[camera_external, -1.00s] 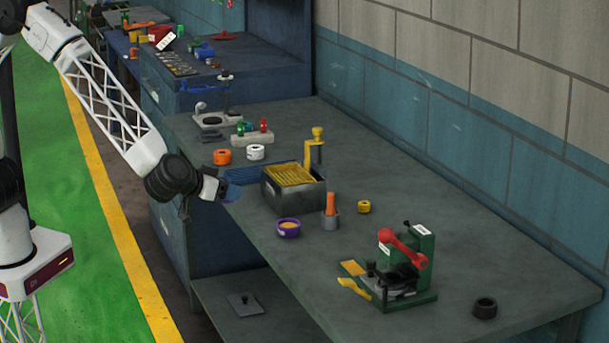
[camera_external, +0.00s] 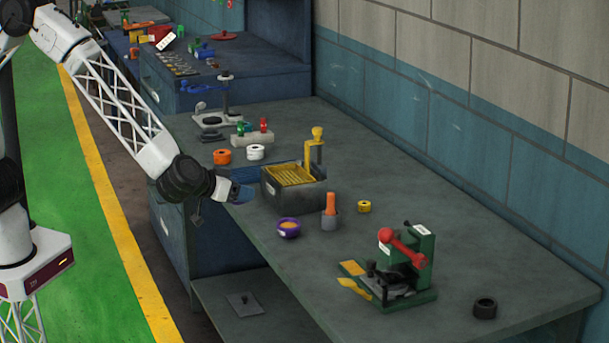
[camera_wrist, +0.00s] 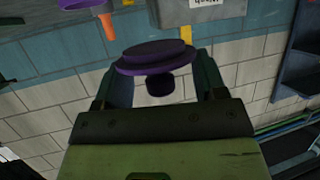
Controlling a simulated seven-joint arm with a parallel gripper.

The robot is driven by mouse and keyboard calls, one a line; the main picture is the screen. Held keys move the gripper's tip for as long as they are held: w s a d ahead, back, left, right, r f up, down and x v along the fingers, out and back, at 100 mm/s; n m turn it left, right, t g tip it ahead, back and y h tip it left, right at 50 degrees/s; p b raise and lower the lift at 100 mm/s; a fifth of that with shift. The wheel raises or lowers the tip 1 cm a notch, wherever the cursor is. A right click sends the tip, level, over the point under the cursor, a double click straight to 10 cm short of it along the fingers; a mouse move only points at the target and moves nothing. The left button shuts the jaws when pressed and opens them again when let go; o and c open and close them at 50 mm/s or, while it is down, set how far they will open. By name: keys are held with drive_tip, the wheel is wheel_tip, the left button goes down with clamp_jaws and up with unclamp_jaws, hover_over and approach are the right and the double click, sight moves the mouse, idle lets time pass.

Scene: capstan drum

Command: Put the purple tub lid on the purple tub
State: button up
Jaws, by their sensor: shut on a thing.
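The purple tub (camera_external: 288,228) stands on the bench near its front edge, with orange-brown contents showing at its open top. Part of it also shows at the top left of the wrist view (camera_wrist: 80,4). The purple tub lid (camera_wrist: 152,57) is between my gripper's fingers in the wrist view, with its round knob (camera_wrist: 160,85) facing the camera. My gripper (camera_external: 243,193) is shut on the lid, above the bench's front edge, to the left of the tub and apart from it.
A grey box with yellow contents (camera_external: 293,190) stands right of my gripper. A grey holder with an orange handle (camera_external: 330,215) is close beside the tub. A green press with a red lever (camera_external: 405,268) stands farther right.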

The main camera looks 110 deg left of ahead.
hover_over(289, 226)
drive_tip(key=shift+a+f, duration=0.1)
drive_tip(key=shift+f, duration=0.55)
idle(0.5)
drive_tip(key=shift+f, duration=1.75)
drive_tip(key=shift+f, duration=0.4)
drive_tip(key=o, duration=0.9)
